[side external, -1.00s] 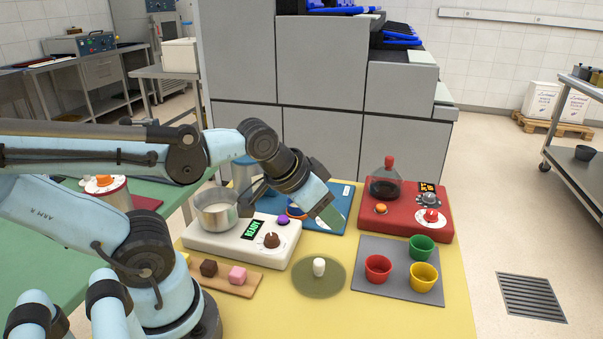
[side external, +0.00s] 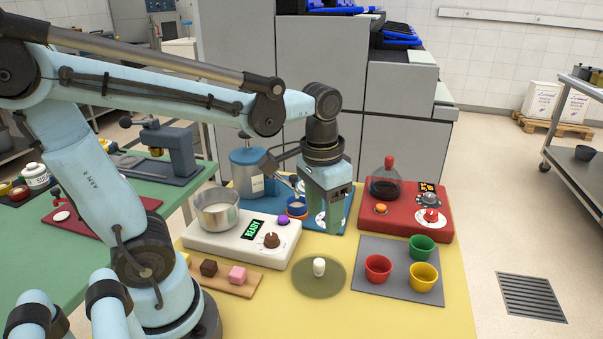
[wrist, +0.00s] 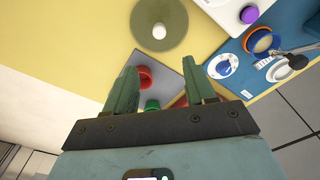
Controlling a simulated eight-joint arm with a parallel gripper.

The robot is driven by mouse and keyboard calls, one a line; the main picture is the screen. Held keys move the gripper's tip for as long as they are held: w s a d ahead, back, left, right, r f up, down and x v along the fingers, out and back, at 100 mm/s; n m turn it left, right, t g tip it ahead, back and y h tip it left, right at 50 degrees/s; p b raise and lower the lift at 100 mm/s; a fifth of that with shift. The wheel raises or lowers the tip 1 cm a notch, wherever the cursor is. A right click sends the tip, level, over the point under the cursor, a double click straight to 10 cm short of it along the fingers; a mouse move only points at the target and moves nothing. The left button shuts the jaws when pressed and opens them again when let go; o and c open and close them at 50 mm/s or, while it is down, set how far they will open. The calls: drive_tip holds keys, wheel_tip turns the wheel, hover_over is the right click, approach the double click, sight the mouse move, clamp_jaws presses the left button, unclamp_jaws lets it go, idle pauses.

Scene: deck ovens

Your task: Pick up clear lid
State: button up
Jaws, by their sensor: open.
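The red appliance has an orange button and knobs. A grey mat (side external: 365,288) holds red, green and yellow cups. A white appliance (side external: 205,243) with a metal pot (side external: 216,214) stands left. The yellow table's front is clear.

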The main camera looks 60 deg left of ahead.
sight(319, 261)
drive_tip(key=shift+g, duration=0.4)
drive_tip(key=shift+s+f, duration=0.2)
drive_tip(key=shift+f, duration=5.85)
clamp_jaws()
drive_tip(key=shift+r, duration=0.2)
